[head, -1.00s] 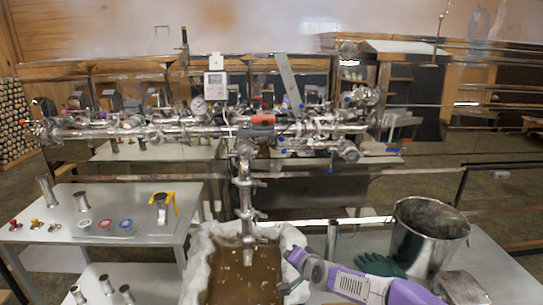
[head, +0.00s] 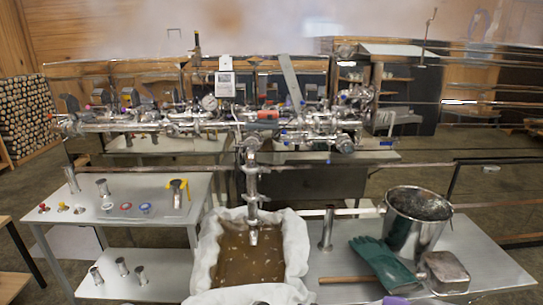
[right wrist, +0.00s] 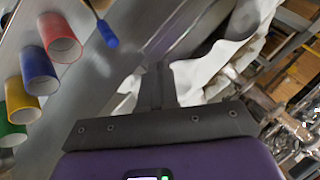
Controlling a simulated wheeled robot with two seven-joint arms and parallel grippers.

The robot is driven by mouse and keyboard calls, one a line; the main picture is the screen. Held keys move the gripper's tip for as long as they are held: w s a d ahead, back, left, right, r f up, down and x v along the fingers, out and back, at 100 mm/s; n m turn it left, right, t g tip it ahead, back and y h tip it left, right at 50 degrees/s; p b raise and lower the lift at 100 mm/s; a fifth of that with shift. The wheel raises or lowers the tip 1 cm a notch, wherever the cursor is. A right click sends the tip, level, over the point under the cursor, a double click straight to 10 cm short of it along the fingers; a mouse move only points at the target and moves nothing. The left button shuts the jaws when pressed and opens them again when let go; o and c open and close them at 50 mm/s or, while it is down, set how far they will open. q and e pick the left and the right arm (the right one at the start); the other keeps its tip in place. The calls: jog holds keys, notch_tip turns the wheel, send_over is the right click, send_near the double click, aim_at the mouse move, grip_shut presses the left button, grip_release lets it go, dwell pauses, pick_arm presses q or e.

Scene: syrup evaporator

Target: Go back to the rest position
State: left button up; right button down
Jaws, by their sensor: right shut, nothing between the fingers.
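My right gripper (right wrist: 155,85) is shut and empty in the right wrist view, above a dark bar on my purple wrist. In the head view only small purple bits of my right arm (head: 395,300) show at the bottom edge; its fingers are out of frame there. My left gripper is in neither view now. The steel pipe assembly (head: 270,125) runs across the back. Its downward spout (head: 251,190) ends over a white-lined tub (head: 297,250) holding brown liquid.
The right table (head: 455,235) holds a steel bucket (head: 416,235), green gloves (head: 385,262) and a metal block (head: 446,272). A two-level left table (head: 100,225) carries small fittings. Several coloured tubes, including a red one (right wrist: 60,38), show near my right wrist.

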jog(key=s+f+n+g+p, duration=0.1)
jog(key=s+f, duration=0.3)
jog(key=s, duration=0.5)
jog(key=s+f+g, duration=0.3)
jog(key=s+f, duration=0.1)
jog(key=s, duration=0.6)
jog(key=s+d+f+n+g+p, duration=0.1)
jog(key=s+f+g, duration=0.2)
jog(key=s, duration=0.6)
notch_tip(320, 180, down, 2)
jog(key=shift+s+f+n+p, duration=0.1)
jog(key=shift+s+n+p, duration=0.2)
jog(key=shift+p, duration=0.05)
